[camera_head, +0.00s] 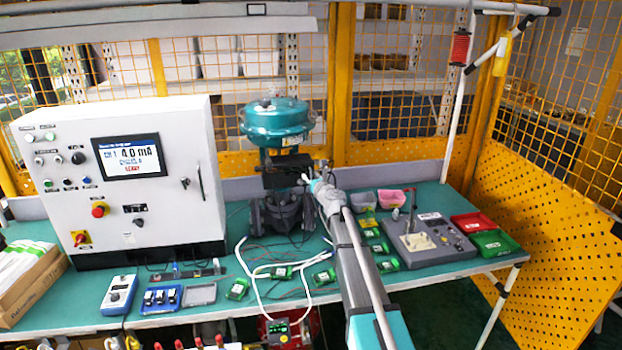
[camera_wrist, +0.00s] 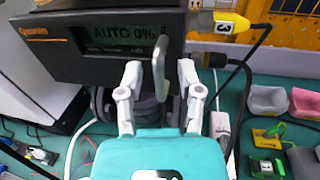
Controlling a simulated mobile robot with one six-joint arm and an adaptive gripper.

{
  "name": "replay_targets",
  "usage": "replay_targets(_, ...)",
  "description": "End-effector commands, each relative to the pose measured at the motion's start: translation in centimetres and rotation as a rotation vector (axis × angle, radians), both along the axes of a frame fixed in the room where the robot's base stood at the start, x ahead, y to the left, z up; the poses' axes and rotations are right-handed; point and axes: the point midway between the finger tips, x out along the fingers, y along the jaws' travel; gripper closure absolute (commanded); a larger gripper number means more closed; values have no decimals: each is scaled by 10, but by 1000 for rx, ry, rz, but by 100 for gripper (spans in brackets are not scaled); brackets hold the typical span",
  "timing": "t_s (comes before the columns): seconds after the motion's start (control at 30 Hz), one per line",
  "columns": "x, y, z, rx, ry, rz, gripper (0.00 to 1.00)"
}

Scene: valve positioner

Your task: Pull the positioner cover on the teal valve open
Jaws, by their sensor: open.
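The teal valve (camera_head: 275,122) stands on the bench beside the white control cabinet. Its dark positioner (camera_head: 284,172) sits under the teal actuator. In the wrist view the positioner cover (camera_wrist: 75,45) is a dark front with an orange label and a display reading "AUTO 0%". It looks closed. A pale upright handle (camera_wrist: 160,62) stands out at its right side. My gripper (camera_wrist: 160,72) is open, with one finger on each side of the handle; I cannot tell whether either touches it. In the head view my arm hides part of the positioner's right side.
The control cabinet (camera_head: 150,205) stands close on the left. A yellow-tagged cable connector (camera_wrist: 222,22) juts out right of the positioner. Pink and grey bins (camera_head: 391,198) and a grey fixture (camera_head: 428,242) stand to the right. Loose cables lie on the bench below.

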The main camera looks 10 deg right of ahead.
Motion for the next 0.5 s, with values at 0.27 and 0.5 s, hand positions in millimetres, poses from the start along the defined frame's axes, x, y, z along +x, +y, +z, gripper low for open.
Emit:
replay_targets(0.27,0,0,0,0,0,0,85)
replay_targets(0.5,0,0,0,0,0,0,100)
